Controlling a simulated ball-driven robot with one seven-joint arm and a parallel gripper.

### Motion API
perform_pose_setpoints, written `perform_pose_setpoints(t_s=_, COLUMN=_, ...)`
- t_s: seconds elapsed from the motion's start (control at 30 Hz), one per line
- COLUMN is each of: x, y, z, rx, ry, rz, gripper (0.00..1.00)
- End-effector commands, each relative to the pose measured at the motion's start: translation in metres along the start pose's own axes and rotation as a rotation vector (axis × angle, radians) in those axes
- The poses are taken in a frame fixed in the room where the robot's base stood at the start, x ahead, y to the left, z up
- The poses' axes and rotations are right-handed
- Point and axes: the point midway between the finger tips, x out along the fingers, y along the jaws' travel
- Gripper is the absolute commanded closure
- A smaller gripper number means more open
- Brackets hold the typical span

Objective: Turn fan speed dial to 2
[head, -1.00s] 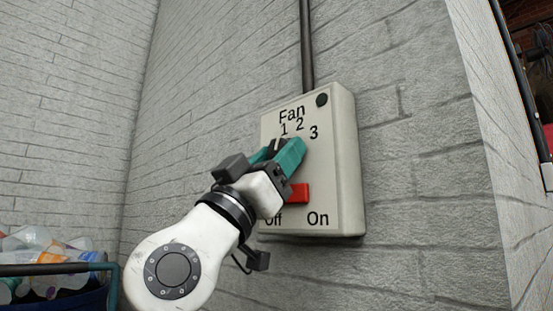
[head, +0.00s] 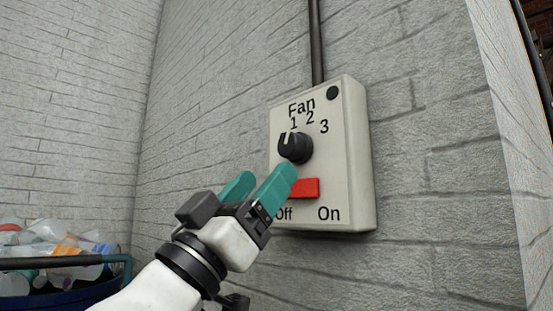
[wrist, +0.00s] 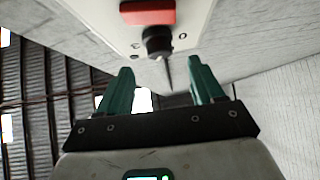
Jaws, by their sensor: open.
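The fan panel (head: 354,160) is a pale box on the wall, marked Fan, 1, 2, 3, Off and On. Its black dial (head: 297,149) has a light mark on its upper left, pointing near the 1. The red switch (head: 305,188) sits below the dial, towards On. My gripper (head: 262,181) has teal fingers, open and empty, below and left of the dial and apart from it. The right finger overlaps the panel's lower left in the picture. The wrist view shows the dial (wrist: 158,42) beyond and between the open fingers, below the red switch (wrist: 148,13).
A dark pipe (head: 317,45) runs up from the panel's top. A blue bin (head: 75,291) of bottles stands at the lower left. The brick wall (head: 425,170) right of the panel is clear.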

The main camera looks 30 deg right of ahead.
Motion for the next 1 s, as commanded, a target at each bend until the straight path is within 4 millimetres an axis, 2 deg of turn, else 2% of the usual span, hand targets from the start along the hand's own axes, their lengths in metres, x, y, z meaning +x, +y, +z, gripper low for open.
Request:
perform_pose_setpoints(t_s=0.1, x=-0.019, y=-0.001, z=0.000, rx=-0.001, ry=0.000, rz=-0.003, gripper=0.33)
perform_pose_setpoints(t_s=0.3, x=-0.034, y=0.000, z=0.000, rx=0.001, ry=0.000, rz=-0.001, gripper=0.33)
perform_pose_setpoints(t_s=1.0, x=-0.035, y=0.000, z=0.000, rx=0.001, ry=0.000, rz=-0.001, gripper=0.33)
